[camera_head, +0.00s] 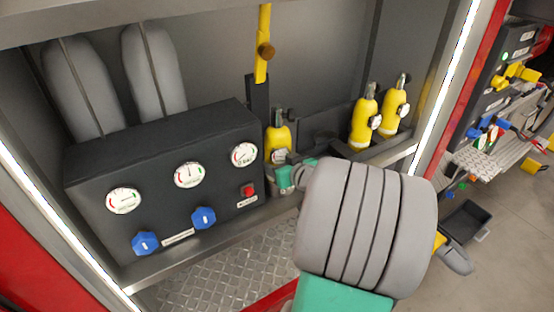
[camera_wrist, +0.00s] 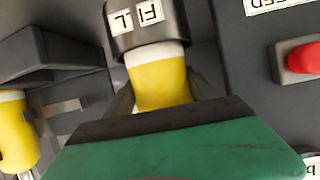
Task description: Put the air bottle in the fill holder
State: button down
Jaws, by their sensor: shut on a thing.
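The air bottle (camera_head: 279,138) is yellow with a dark valve on top and stands upright beside the gauge panel. In the wrist view, its yellow body (camera_wrist: 158,82) shows between my fingers. My gripper (camera_head: 284,168) is shut on it; its fingertips are mostly hidden in the head view. The fill holder (camera_wrist: 147,25) is a dark cup with a FILL label that appears upside down in the wrist view. The bottle's pale lower band is at the cup's rim, with its base end hidden by the cup. I cannot tell how deep it sits.
A black gauge panel (camera_head: 165,185) with blue knobs and a red button (camera_head: 249,191) stands close left of my gripper. Two other yellow bottles (camera_head: 363,118) (camera_head: 394,108) stand to the right. A yellow hanging tool (camera_head: 262,55) is above. Grey cylinders stand behind the panel.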

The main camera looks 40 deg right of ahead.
jog(key=shift+d+r, duration=0.1)
jog(key=shift+c, duration=1.4)
grip_release()
jog(key=shift+s, duration=0.35)
jog(key=b+v, duration=0.2)
jog(key=v, duration=0.9)
jog(key=shift+s+r+b, duration=0.15)
jog(key=shift+s+b, duration=0.05)
jog(key=shift+b, duration=0.1)
